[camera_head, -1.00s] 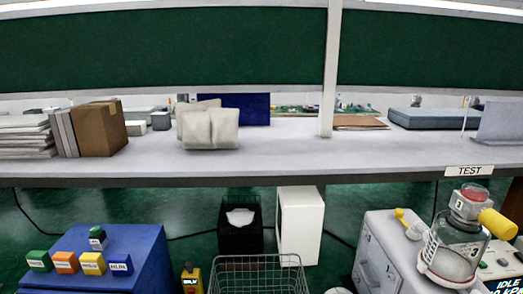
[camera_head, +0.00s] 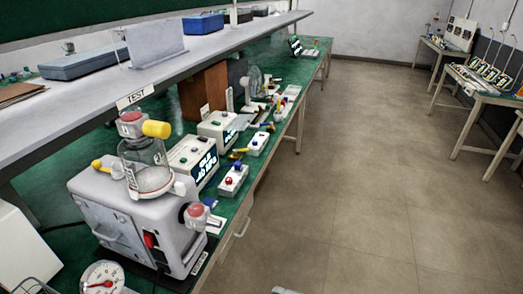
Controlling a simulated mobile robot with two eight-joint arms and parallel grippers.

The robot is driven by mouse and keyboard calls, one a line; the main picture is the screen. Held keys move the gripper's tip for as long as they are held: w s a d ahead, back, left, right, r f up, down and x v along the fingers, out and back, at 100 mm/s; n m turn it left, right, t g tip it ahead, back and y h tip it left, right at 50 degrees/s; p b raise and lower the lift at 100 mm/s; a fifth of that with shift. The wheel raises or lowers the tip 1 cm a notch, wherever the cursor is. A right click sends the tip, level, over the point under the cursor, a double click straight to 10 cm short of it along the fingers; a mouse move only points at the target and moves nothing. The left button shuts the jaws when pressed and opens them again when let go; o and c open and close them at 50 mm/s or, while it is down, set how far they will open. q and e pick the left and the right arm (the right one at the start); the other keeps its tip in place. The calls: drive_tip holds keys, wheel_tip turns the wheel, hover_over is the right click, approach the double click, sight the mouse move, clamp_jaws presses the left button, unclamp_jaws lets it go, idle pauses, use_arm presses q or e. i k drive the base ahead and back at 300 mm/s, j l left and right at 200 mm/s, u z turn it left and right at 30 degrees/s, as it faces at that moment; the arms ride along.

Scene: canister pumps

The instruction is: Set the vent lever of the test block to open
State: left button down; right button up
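The test block (camera_head: 120,215) is a grey box on the green bench below a TEST sign (camera_head: 135,96). A clear canister (camera_head: 146,170) with a grey and red cap stands on it. A yellow knob (camera_head: 156,129) sticks out to the right of the cap. A small yellow-tipped lever (camera_head: 100,164) lies on the block's top, left of the canister. A red and black part (camera_head: 152,241) is on the block's near end. I cannot tell which part is the vent lever or its setting.
A round gauge (camera_head: 102,278) is at the lower left. Boxes with displays (camera_head: 193,159) and a small box with a red button (camera_head: 233,180) stand right of the block. The floor (camera_head: 340,190) to the right is clear. Side tables (camera_head: 485,85) stand at the far right.

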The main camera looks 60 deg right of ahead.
sight(234, 151)
drive_tip(key=z, duration=1.9)
drive_tip(key=i+l+u, duration=0.15)
drive_tip(key=l, duration=0.2)
drive_tip(key=i+l+u, duration=0.1)
drive_tip(key=l, duration=0.25)
drive_tip(key=i+l+u, duration=0.15)
drive_tip(key=l, duration=0.2)
drive_tip(key=l+u, duration=0.1)
drive_tip(key=l, duration=0.25)
drive_tip(key=i+l+u, duration=0.6)
drive_tip(key=l, duration=0.4)
drive_tip(key=i+l+u, duration=0.45)
drive_tip(key=i+l, duration=0.4)
drive_tip(key=i, duration=0.1)
